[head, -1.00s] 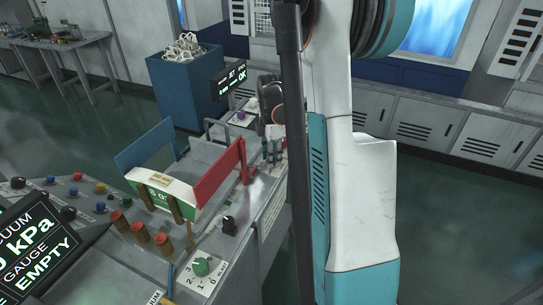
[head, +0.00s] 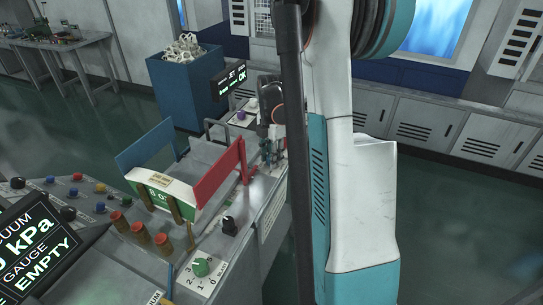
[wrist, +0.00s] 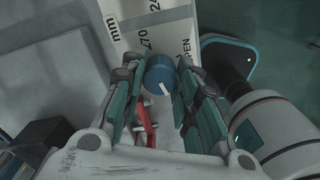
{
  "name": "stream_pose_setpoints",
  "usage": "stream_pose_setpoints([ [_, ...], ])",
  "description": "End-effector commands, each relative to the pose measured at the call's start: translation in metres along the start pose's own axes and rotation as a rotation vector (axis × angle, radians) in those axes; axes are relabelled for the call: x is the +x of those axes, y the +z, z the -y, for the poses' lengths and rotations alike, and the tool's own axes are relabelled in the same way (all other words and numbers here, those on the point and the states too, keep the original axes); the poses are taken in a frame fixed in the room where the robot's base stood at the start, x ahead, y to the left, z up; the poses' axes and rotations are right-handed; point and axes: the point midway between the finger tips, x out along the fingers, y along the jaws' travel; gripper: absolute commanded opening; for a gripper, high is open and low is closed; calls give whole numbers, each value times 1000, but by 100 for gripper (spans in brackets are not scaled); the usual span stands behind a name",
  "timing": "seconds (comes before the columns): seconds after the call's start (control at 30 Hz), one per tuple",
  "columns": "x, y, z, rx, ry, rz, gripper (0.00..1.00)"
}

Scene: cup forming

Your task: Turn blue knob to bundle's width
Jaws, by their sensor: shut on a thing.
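The blue knob (wrist: 161,74) sits between my fingertips in the wrist view, with a white pointer line on its face. My gripper (wrist: 160,88) is shut on it. Behind it is a white dial plate (wrist: 150,28) with "mm", "270", another partly hidden number and a word ending "PEN". In the head view my gripper (head: 271,150) is at the machine's right edge and hides the knob. The bundle (head: 163,193), pale with a green front and a small label, lies between a blue plate (head: 146,146) and a red plate (head: 219,171). Its width is not legible.
A green knob (head: 201,267) on a numbered dial and a black switch (head: 229,227) are on the near panel. A display (head: 40,240) reads "EMPTY"; a small screen (head: 229,80) reads "OK". A blue bin (head: 186,85) stands behind. Open floor lies left.

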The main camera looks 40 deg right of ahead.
Motion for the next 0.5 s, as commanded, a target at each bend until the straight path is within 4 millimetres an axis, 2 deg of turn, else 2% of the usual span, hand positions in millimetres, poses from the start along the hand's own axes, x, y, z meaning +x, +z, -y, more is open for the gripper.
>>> stream_pose_setpoints([
  [0.13, 0, 0, 0, 1, 1, 1, 5],
  [0.17, 0, 0, 0, 1, 1, 1, 35],
  [0.23, 0, 0, 0, 1, 1, 1, 50],
  [0.5, 0, 0, 0, 1, 0, 0, 50],
])
